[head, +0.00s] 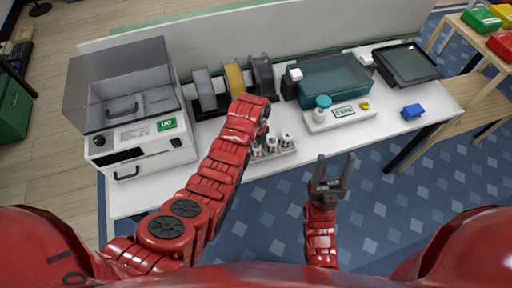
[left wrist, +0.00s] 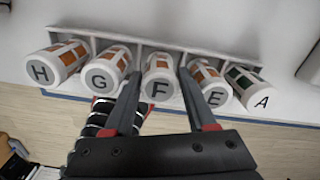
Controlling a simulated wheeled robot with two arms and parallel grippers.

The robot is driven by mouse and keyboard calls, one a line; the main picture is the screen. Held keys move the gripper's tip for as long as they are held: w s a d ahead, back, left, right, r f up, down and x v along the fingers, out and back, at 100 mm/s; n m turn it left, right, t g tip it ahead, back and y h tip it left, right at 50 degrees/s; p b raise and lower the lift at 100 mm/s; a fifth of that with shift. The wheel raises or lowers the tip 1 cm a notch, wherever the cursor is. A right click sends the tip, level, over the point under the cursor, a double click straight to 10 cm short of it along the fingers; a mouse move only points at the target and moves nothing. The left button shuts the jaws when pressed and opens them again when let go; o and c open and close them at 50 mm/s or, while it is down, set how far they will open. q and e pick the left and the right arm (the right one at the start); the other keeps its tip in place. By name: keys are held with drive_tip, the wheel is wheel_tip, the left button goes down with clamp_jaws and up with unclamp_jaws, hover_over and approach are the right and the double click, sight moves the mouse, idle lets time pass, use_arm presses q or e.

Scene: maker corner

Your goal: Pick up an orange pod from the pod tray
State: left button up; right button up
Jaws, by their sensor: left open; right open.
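In the left wrist view, the white pod tray (left wrist: 140,39) holds a row of white lettered pods. Pods H (left wrist: 45,68), G (left wrist: 105,74), F (left wrist: 160,76) and E (left wrist: 207,84) have orange panels. Pod A (left wrist: 247,88) has dark green panels. My left gripper (left wrist: 158,78) is open, its fingers reaching toward the row, one on each side of pod F in the picture; I cannot tell whether they touch. In the head view, the pod tray (head: 283,155) is partly hidden by my left arm. My right gripper (head: 335,156) is open and empty in front of the table.
Behind the tray stand several spools (head: 235,78). A white machine (head: 140,115) with a clear lid is at left.

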use_arm(q)
drive_tip(key=shift+f, duration=0.75)
drive_tip(key=shift+c, duration=0.4)
clamp_jaws()
drive_tip(key=shift+r, duration=0.1)
